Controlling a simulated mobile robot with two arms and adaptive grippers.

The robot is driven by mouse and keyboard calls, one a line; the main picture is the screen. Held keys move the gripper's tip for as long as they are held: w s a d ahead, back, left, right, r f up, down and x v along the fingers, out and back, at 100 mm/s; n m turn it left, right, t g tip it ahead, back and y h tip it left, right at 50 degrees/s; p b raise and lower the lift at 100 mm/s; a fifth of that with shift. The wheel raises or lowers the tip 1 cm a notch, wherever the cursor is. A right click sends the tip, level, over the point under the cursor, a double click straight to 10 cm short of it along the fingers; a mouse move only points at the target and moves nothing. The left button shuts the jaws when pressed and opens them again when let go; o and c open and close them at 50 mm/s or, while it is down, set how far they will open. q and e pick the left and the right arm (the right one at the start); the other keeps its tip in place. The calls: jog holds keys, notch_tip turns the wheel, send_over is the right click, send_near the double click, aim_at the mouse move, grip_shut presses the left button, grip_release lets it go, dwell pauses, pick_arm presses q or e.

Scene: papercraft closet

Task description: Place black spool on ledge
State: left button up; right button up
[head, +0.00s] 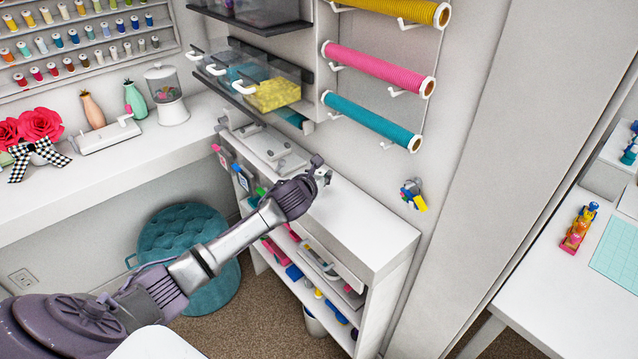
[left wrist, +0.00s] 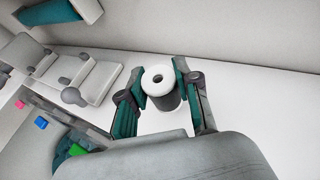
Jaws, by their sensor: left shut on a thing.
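The black spool (left wrist: 161,88) has a white top with a dark hole and a dark grey side. In the left wrist view it stands between the two fingers of my left gripper (left wrist: 160,85), which is shut on it. In the head view my left gripper (head: 319,172) is over the white ledge (head: 365,226), the top of a low shelf unit against the wall. The ledge also shows in the left wrist view (left wrist: 245,98), below and around the spool. I cannot tell whether the spool touches the ledge. My right gripper is not in view.
A grey and white device (head: 275,150) occupies the ledge's far left part. The ledge to the right of my gripper is clear. Fabric rolls (head: 372,122) and clear bins (head: 265,90) hang on the wall above. A teal pouf (head: 185,245) stands left of the shelf unit.

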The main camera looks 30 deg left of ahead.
pick_arm(q)
jog(key=f, duration=0.3)
jog(key=shift+s+f+p, duration=0.25)
jog(key=shift+p, duration=0.1)
jog(key=shift+w+f, duration=0.15)
jog(key=shift+f, duration=0.1)
jog(key=shift+f, duration=0.1)
jog(key=o, duration=0.9)
jog(key=shift+c, duration=0.2)
